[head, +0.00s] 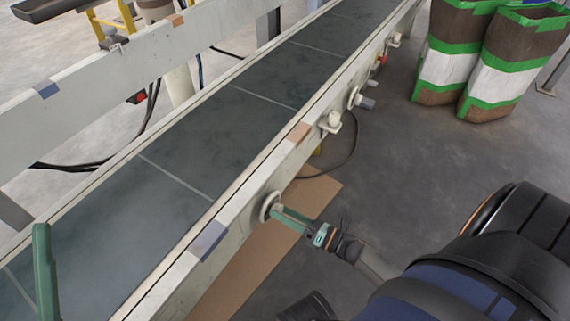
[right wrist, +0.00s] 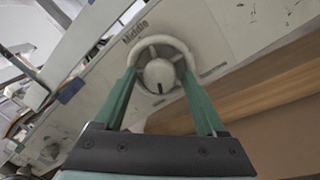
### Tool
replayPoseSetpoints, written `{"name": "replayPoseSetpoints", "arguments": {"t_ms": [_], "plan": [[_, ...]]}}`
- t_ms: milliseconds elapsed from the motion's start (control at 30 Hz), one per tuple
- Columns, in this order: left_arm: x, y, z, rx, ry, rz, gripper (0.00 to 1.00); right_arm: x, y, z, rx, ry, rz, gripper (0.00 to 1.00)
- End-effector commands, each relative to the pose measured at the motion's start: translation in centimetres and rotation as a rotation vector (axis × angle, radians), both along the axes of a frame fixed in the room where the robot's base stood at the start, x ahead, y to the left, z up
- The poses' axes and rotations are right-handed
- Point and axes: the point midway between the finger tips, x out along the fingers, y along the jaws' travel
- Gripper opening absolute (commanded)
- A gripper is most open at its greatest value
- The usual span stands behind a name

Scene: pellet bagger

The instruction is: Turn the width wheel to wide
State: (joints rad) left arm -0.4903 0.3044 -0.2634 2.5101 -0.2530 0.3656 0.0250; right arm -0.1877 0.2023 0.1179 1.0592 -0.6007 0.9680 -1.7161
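The width wheel (right wrist: 160,64) is a pale, spoked handwheel on the conveyor's side rail. In the head view it (head: 269,206) is on the near side of the rail. A dark mark on its hub points down in the wrist picture. The word "Middle" stands at its upper left; lettering at its lower right is unreadable. My right gripper (right wrist: 161,72) has its two green fingers at opposite sides of the wheel's rim and seems closed on it. It also shows in the head view (head: 290,217). One green finger of my left gripper (head: 44,272) shows over the belt at the lower left.
The dark conveyor belt (head: 205,145) runs away to the upper right. Other pale knobs, including one (head: 331,122), sit farther along the rail. Striped green, white and brown bags (head: 513,62) stand at the upper right. Cardboard (head: 305,194) lies on the floor beneath the wheel.

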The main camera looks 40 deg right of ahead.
Motion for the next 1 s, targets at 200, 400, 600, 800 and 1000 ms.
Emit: {"name": "replayPoseSetpoints", "arguments": {"t_ms": [200,400,600,800,1000], "plan": [[0.0,0.0,0.0,0.0,0.0,0.0,0.55,0.1,0.0,0.1,0.002,-0.001,-0.001,0.81],[0.0,0.0,0.2,-0.001,0.0,-0.001,0.55,-0.7,-0.4,0.0,0.001,0.002,-0.001,0.81],[0.0,0.0,0.9,-0.006,0.0,-0.004,0.55,-4.1,-2.0,-0.2,-0.001,0.004,-0.003,0.81],[0.0,0.1,1.3,-0.012,-0.001,-0.006,0.55,-8.0,-3.8,-0.6,0.0,0.004,-0.002,0.81],[-0.1,0.1,1.4,-0.014,-0.002,-0.006,0.55,-10.5,-5.0,-0.8,0.0,0.001,-0.001,0.81]]}}
